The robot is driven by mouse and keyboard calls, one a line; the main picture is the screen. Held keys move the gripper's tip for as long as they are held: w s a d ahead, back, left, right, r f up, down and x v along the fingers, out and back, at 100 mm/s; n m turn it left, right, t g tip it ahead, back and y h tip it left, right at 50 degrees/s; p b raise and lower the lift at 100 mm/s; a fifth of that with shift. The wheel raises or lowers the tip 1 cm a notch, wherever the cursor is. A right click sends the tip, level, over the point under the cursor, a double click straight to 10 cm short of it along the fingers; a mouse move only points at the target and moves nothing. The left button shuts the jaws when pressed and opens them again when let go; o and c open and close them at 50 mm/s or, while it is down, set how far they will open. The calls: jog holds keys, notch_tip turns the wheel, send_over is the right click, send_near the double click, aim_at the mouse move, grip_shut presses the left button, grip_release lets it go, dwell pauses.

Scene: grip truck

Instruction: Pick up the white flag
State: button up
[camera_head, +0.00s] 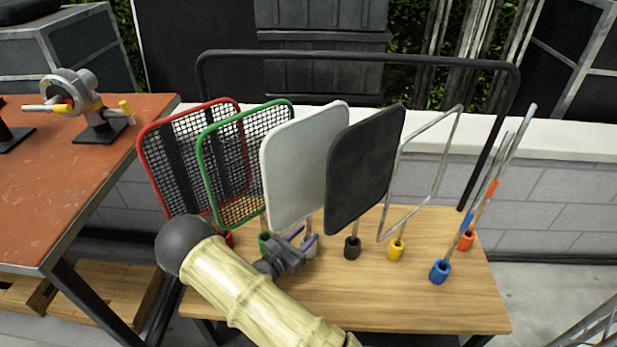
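The white flag (301,160) is a rounded, solid white panel. It stands upright in a row of flags on a wooden table, between the green mesh flag and the black flag. Its short stem runs down to a pale grey holder (309,248). My gripper (301,238) is low at this stem, just under the panel's lower edge, with its purple-tinted fingers beside or around the stem. Whether the fingers touch or close on the stem is too small to tell. My arm comes in from the bottom and hides part of the table front.
A red mesh flag (160,150) and a green mesh flag (209,175) stand left; a black flag (365,165) and an open wire frame (447,150) stand right. A dark rail (360,57) rises behind. The wooden table (400,305) is clear at front right.

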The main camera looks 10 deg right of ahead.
jog(key=shift+x, duration=1.05)
grip_shut()
